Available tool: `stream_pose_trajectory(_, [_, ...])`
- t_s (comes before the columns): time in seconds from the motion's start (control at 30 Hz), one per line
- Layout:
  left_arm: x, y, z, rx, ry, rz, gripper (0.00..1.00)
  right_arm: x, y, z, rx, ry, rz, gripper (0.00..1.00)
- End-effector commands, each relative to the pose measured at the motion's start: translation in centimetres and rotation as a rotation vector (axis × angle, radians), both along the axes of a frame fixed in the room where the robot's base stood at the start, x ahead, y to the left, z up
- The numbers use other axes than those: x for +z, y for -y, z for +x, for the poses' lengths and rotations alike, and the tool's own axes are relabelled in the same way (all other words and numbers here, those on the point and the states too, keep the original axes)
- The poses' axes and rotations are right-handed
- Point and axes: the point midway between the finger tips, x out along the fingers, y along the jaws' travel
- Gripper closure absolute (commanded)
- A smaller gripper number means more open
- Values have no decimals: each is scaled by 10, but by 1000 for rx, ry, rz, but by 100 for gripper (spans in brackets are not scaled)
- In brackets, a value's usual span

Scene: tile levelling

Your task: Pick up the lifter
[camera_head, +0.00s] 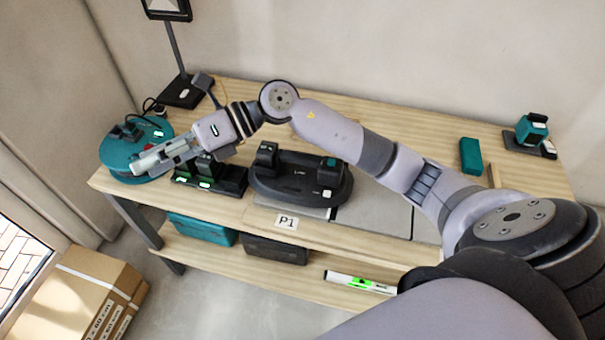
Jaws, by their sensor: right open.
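The lifter, as far as I can tell, is the black oval device (298,183) at the front middle of the workbench. It has two dark upright posts, and my arm passes behind and above it in the picture, so part of its top may be hidden. My right gripper (150,161) reaches in from the right and is at the left end of the bench, over or in front of a teal round device. It is open, well to the left of the lifter and apart from it. My left gripper is not in view.
The teal round device (118,160) has a red part and a cable. A black charger-like base (228,187) with green lights stands between it and the lifter. Grey tiles (378,212) lie right of the lifter. A teal box (470,155) and lamp base (185,92) stand farther back.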

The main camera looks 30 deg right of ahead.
Motion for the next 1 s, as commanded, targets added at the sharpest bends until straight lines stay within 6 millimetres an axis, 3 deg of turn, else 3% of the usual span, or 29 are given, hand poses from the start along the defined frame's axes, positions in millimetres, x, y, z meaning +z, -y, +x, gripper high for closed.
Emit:
stream_pose_trajectory(0.17, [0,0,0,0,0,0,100,-52,75,21,91,70,-524,57])
stream_pose_trajectory(0.23, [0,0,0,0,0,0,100,-63,119,29,101,58,-727,57])
stream_pose_trajectory(0.4, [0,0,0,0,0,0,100,-61,228,38,82,-43,-1128,57])
stream_pose_trajectory(0.5, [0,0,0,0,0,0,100,-50,273,35,61,-113,-1274,57])
stream_pose_trajectory(0.6, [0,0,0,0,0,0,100,-42,298,31,47,-160,-1353,57])
stream_pose_trajectory(0.73, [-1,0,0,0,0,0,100,-46,308,28,44,-184,-1384,57])
stream_pose_trajectory(1.0, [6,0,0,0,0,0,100,-94,307,26,48,-188,-1383,57])
